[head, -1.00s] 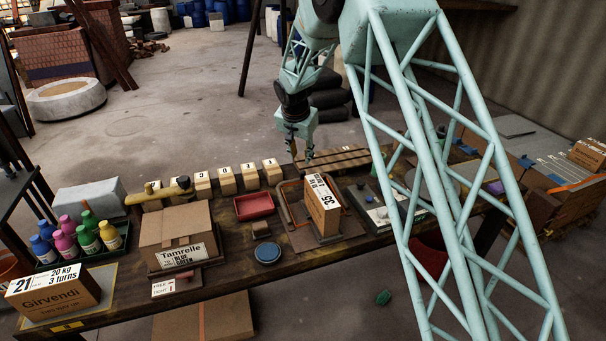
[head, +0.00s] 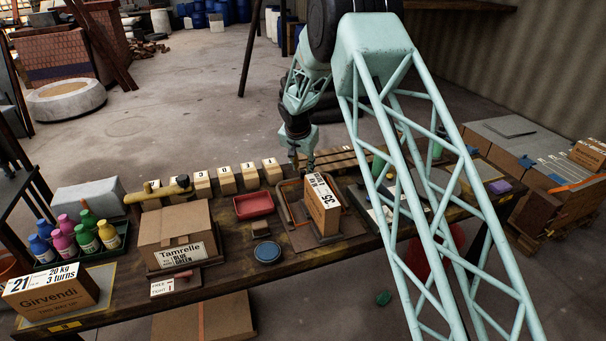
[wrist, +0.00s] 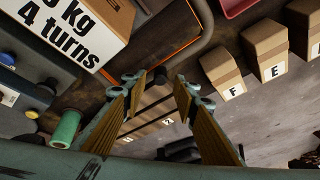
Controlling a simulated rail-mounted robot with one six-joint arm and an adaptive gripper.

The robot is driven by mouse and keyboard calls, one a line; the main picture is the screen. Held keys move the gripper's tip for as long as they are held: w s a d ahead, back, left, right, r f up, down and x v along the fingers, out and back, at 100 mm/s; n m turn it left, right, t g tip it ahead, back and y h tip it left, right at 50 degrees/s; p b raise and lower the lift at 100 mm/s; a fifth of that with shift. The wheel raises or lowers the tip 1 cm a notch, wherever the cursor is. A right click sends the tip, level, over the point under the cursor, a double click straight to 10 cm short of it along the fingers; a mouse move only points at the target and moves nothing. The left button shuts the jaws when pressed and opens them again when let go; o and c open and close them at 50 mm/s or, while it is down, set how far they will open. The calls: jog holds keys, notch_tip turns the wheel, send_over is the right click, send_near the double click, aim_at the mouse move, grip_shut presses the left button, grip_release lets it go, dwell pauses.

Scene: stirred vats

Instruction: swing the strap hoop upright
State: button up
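The strap hoop (head: 282,207) is a brown bent tube beside a carton (head: 320,205) on the bench; it appears to lie low, but its exact tilt is hard to tell. In the wrist view the hoop (wrist: 207,30) bends around near my fingertips. My gripper (head: 302,166) is above the far end of the hoop, behind the carton. Whether a fingertip touches the tube cannot be told. The carton also shows in the wrist view (wrist: 75,25), marked "4 turns".
Several small lettered boxes (head: 226,181) stand in a row left of my gripper. A red tray (head: 254,205) lies left of the hoop, and a large carton (head: 176,228) beyond it. A green cylinder (wrist: 66,129) stands near my fingers.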

aim_at(303, 171)
jog(key=shift+x, duration=2.15)
jog(key=shift+c, duration=0.6)
grip_shut()
